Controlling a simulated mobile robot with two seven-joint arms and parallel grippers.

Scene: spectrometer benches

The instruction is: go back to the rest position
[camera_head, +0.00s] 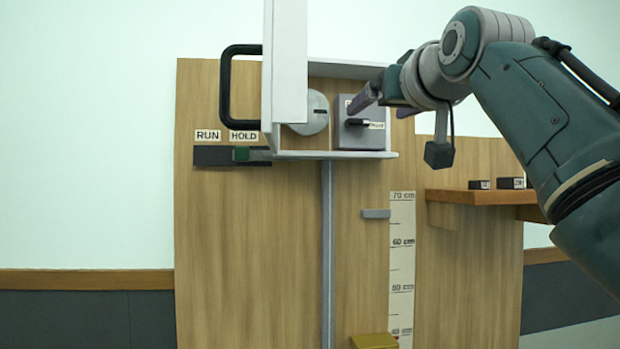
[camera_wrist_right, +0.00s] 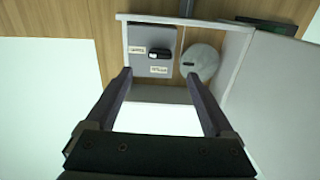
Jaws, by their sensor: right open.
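My right gripper (camera_head: 372,103) reaches in from the right, in front of a white open-fronted box on the wooden panel. In the right wrist view my right gripper (camera_wrist_right: 158,76) is open, with nothing between its two fingers. Beyond the fingertips are a grey switch block (camera_wrist_right: 151,68) with a black lever and two small labels, and a round grey disc (camera_wrist_right: 200,62). In the head view the gripper partly covers the switch block (camera_head: 352,136); the disc (camera_head: 311,115) is left of it. My left gripper is not in view.
The box's white door (camera_head: 289,60) stands open towards me, with a black handle (camera_head: 228,88). Below is a RUN/HOLD slider, its green knob (camera_head: 241,154) under HOLD. A wooden shelf (camera_head: 478,196) holds small dark blocks at right. A height scale (camera_head: 402,260) and yellow block (camera_head: 374,341) are lower.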

